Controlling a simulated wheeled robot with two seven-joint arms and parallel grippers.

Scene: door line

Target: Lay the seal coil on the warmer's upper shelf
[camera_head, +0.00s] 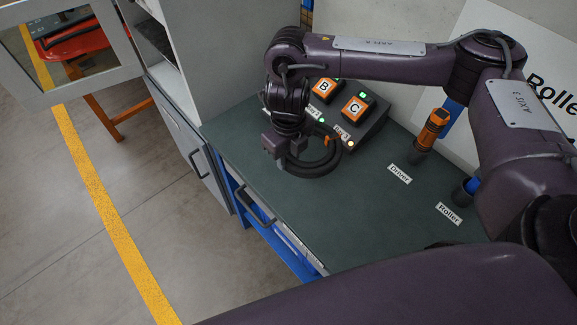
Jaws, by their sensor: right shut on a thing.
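The seal coil (318,168) is a black ring of several loops, just above or touching the green bench top; I cannot tell which. My right gripper (285,150) is shut on the left part of its rim. The warmer (230,50) is the grey cabinet at the upper left, left of the coil. Its windowed door (70,45) stands swung open to the left. Its dark inside with shelf edges (157,38) shows only as a narrow slanted strip, and most of the shelf surfaces are hidden. My left gripper is not in view.
A black charger (347,132) with orange batteries B (325,89) and C (356,108) stands behind the coil. An orange driver (430,130) stands in a holder to the right. The bench top (300,210) is clear in front. A drawer handle (255,205) juts from the bench front.

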